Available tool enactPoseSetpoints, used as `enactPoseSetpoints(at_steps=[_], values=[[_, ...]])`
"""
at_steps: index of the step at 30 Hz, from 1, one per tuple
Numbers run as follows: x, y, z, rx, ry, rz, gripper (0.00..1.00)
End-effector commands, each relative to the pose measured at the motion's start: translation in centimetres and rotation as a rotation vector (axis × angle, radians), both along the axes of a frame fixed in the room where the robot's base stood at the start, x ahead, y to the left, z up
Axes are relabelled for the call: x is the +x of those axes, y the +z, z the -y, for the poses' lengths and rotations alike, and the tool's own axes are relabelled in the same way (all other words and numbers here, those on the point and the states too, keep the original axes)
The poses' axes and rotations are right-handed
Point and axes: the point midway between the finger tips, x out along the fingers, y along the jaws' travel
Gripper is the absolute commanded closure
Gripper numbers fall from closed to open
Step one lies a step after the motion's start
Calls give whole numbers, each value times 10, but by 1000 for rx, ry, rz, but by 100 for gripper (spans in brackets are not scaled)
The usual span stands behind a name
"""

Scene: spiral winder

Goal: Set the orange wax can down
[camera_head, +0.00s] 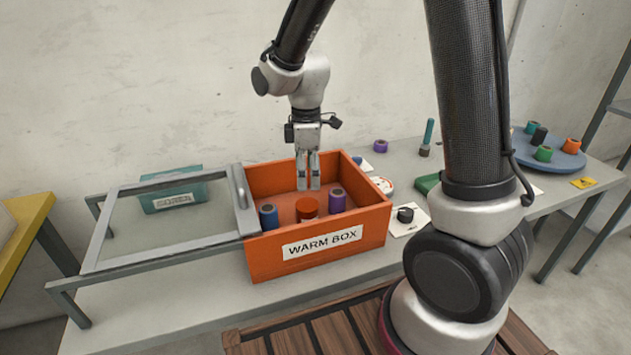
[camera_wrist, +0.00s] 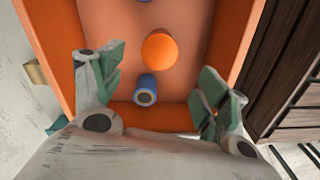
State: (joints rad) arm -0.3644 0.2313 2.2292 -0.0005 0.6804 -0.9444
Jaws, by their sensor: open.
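The orange wax can (camera_head: 307,208) stands inside the orange warm box (camera_head: 335,258), on its floor, between a blue spool and a purple spool. In the wrist view the can (camera_wrist: 160,48) shows as a round orange top, ahead of the fingertips and apart from them. My gripper (camera_head: 308,186) points down into the box, above and behind the can. Its green-padded fingers (camera_wrist: 160,85) are spread wide in the wrist view with nothing held between them.
The blue spool (camera_head: 269,216) and purple spool (camera_head: 337,200) flank the can closely. The box walls rise around the fingers. A glass lid (camera_head: 170,222) is slid to the left. A black knob (camera_head: 405,214) and a turntable with spools (camera_head: 560,158) are to the right.

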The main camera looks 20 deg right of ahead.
Motion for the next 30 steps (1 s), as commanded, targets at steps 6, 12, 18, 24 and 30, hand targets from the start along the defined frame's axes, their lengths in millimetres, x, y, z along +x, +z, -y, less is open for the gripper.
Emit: enactPoseSetpoints(at_steps=[6,12,18,24,30], values=[[-3,12,5,4,-33,11,25],[-34,77,50,46,-330,97,25],[-107,141,107,123,-781,207,25],[-173,167,139,205,-1133,287,25],[-201,171,148,245,-1286,317,25]])
